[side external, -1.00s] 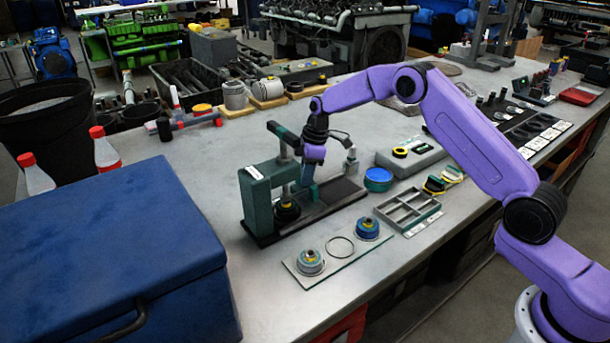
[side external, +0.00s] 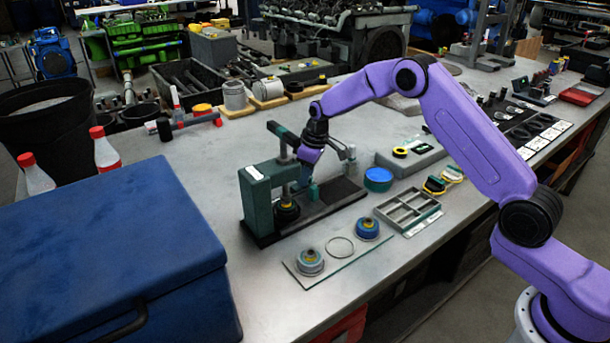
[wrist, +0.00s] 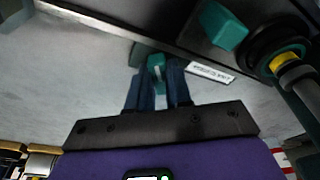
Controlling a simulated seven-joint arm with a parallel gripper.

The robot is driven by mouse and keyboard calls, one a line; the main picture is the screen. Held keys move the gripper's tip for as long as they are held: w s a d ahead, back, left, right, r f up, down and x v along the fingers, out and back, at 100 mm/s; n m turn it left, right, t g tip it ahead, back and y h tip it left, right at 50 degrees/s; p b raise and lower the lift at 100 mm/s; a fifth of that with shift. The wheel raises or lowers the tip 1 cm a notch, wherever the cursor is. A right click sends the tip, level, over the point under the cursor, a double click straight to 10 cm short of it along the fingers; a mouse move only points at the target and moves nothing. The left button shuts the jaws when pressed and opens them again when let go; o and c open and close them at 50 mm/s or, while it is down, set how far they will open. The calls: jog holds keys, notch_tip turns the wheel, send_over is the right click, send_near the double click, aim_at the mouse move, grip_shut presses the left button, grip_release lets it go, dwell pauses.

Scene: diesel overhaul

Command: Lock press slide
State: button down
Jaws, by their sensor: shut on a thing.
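The press (side external: 256,200) stands on the bench, with a green upright frame, a white label and a long dark base plate (side external: 342,193). A dark round part (side external: 287,212) sits beneath the frame's head. My gripper (side external: 303,183) is low over the base, just right of the frame. In the wrist view my gripper (wrist: 158,80) has its dark blue fingers shut on a small teal piece (wrist: 156,62) at the edge of the press base. Another teal block (wrist: 222,24) and a yellow-centred round part (wrist: 284,60) show beyond it. Part of the held piece is hidden by the fingers.
A plate with two round parts (side external: 310,262) and a ring lies in front of the press. A grey divided tray (side external: 408,209) and a blue round tin (side external: 378,179) are to the right. A blue chest (side external: 110,250) fills the left foreground.

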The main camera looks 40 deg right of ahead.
jog(key=shift+s+f+m+h, duration=0.15)
jog(key=shift+m+h, duration=0.25)
jog(key=shift+m, duration=1.3)
jog(key=shift+a, duration=0.1)
jog(key=m, duration=0.3)
jog(key=shift+h, duration=0.3)
jog(key=c, duration=1.4)
grip_release()
jog(key=shift+c, duration=0.2)
jog(key=o, duration=0.4)
